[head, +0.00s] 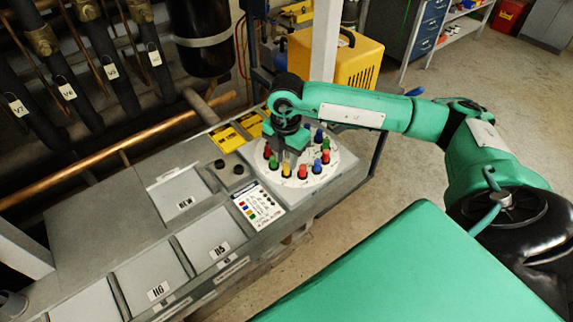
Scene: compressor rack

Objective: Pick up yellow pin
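A round white disc (320,179) on the grey panel holds several upright coloured pins near its rim. A yellow pin (286,169) stands at the front of the disc, between a green pin (273,162) and a red pin (303,171). My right gripper (290,158) points down over the disc, just behind the yellow pin. Its fingertips are small and partly lost among the pins, so I cannot tell whether they are apart or touch a pin. My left gripper is not in view.
Blue pins (318,136) and other pins stand around the right side of the disc. A printed legend card (258,203) and labelled bins (183,192) lie to the left. Black hoses and a copper pipe (75,174) run behind. A yellow machine (345,65) stands beyond.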

